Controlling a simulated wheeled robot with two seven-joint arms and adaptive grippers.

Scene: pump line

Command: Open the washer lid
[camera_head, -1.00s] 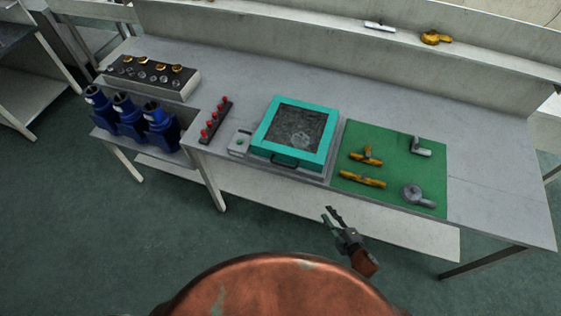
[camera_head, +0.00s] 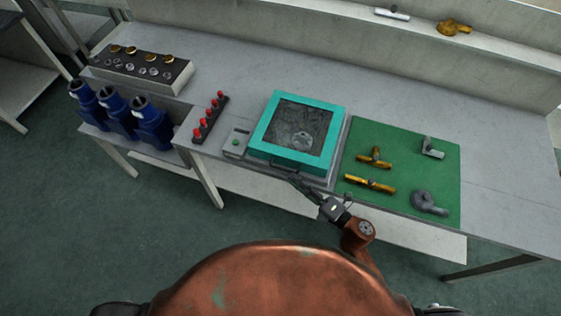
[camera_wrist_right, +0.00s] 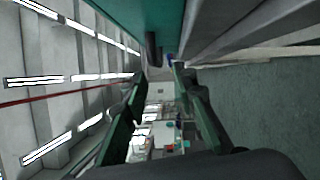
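The washer (camera_head: 300,133) sits on the workbench with its teal-framed lid closed. Its dark window shows a round part inside. My right gripper (camera_head: 296,183) is at the washer's front edge, just below the lid's front handle, which it partly hides in the head view. In the right wrist view my right gripper (camera_wrist_right: 160,76) has its two fingers spread with a gap between them. The dark handle (camera_wrist_right: 153,50) hangs from the teal lid edge (camera_wrist_right: 125,18) just ahead of the fingertips. I see no grip on it. My left gripper is not in view.
A green mat (camera_head: 400,150) with brass and grey fittings lies right of the washer. A small box with a green button (camera_head: 236,142) and a rack of red-topped pieces (camera_head: 210,118) stand left. Blue pumps (camera_head: 118,115) are farther left. Floor in front is clear.

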